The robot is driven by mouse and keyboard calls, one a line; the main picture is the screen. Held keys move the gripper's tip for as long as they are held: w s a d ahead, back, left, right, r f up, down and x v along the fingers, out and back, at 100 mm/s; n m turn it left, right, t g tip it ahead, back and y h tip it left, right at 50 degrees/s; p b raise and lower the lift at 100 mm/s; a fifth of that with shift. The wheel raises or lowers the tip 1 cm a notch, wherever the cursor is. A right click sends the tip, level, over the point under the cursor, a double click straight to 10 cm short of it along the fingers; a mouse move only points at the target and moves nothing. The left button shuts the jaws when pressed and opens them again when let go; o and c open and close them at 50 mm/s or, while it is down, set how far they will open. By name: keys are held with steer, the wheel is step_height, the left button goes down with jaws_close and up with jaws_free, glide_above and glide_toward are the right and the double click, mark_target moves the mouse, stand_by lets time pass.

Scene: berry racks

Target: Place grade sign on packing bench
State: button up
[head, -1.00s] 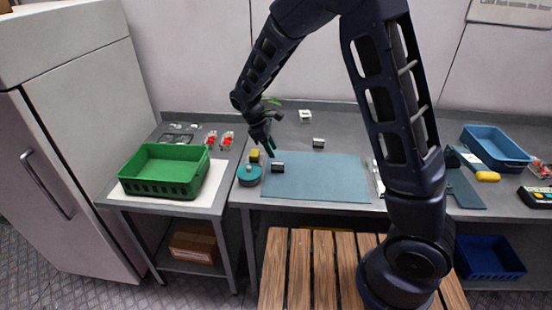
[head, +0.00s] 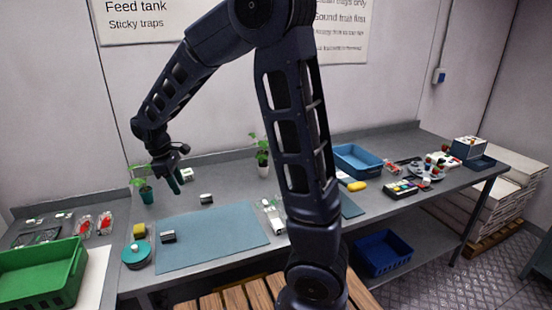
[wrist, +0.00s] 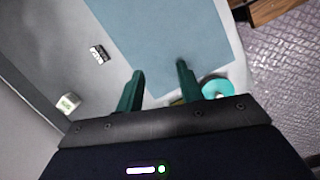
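Two small dark blocks with pale faces look like signs; their lettering is too small to read, so I cannot tell which is the grade sign. One block (head: 168,237) stands on the left part of the blue-grey mat (head: 225,238) on the packing bench (head: 318,222). The other block (head: 206,199) stands on bare bench behind the mat; a dark block with a white face (wrist: 98,54) shows off the mat in the wrist view. My gripper (head: 176,188) is above the bench, behind and apart from the block on the mat. Its green fingers (wrist: 160,80) are spread with nothing seen between them.
A teal round tub (head: 136,253) and yellow block (head: 139,231) stand left of the mat. Potted plants (head: 146,192) (head: 263,160) and a small white box (head: 186,174) stand at the back. A green crate (head: 40,275) is at left, a blue bin (head: 358,160) at right.

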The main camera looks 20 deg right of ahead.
steer(key=s+d+r+m+t+y, duration=0.1)
steer(key=s+d+r+m, duration=0.3)
steer(key=d, duration=0.5)
steer(key=s+d+r+m+t+y, duration=0.1)
steer(key=d+r+m+y, duration=0.15)
steer(key=d+r, duration=0.4)
steer(key=s+d+r+m+t, duration=0.1)
steer(key=s+d+m+t, duration=0.2)
steer(key=s+d+m, duration=0.4)
steer(key=s+d+h, duration=0.1)
steer(key=s+d, duration=0.4)
steer(key=d, duration=0.1)
steer(key=shift+r+m, duration=0.15)
steer(key=shift+m, duration=0.2)
steer(key=shift+s, duration=0.1)
